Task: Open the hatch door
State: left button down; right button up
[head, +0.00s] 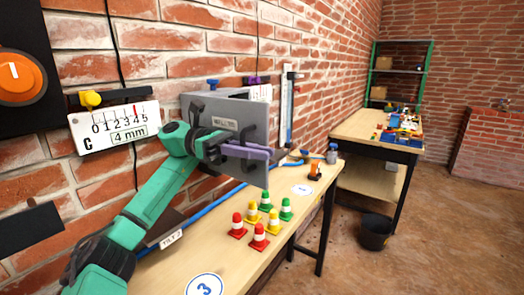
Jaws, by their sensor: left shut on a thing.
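The hatch door (228,124) is a grey metal panel with a small printed label, on a grey box fixed to the brick wall in the middle of the head view. My left gripper (262,153), with purple fingers on a green arm, is in front of the door's lower part. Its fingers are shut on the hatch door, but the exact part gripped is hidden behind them. My right gripper is not in view.
A wooden bench (240,250) below carries red, yellow and green cones (259,238). A white gauge plate (115,127) and an orange knob (18,80) are on the wall at left.

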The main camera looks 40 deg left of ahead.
pick_arm(q)
jog(key=shift+r, duration=0.1)
jog(key=c, duration=1.2)
grip_release()
jog(key=shift+o, duration=0.2)
jog(key=shift+s+a, duration=0.1)
